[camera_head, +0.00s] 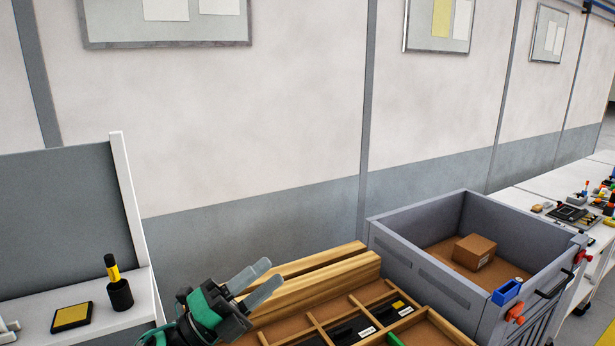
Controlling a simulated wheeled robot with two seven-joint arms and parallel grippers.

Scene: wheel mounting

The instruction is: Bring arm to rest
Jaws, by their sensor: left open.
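My left gripper (254,281) shows at the bottom centre-left of the head view, with green and black housing and two grey fingers pointing up and to the right. The fingers are apart and nothing shows between them. The gripper is in front of the left end of a wooden divided tray (313,319) and hides part of it. My right gripper is out of view. No wheel shows.
A grey bin (414,278) with a cardboard box (474,251) inside stands right of the tray. A cluttered white table (546,196) is far right.

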